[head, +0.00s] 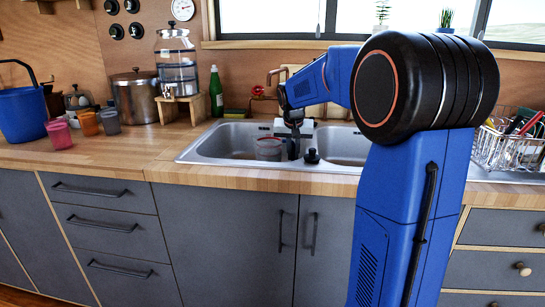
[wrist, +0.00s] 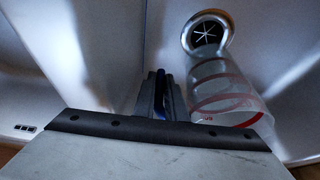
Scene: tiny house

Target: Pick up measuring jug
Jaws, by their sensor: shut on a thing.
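The measuring jug (head: 268,148) is clear with red markings and sits low in the left sink basin. In the wrist view the jug (wrist: 222,98) lies just right of my fingers, its far end overlapping the drain. My gripper (head: 293,150) reaches down into the sink at the jug's right side. In the wrist view my gripper (wrist: 160,95) is shut on the jug at its near side, where the handle is mostly hidden between the dark fingers. I cannot tell whether the jug touches the basin floor.
The metal sink (head: 222,143) has two basins with a divider close to my gripper. A dish rack (head: 510,148) stands right. A green bottle (head: 216,92) and water dispenser (head: 176,65) stand behind left.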

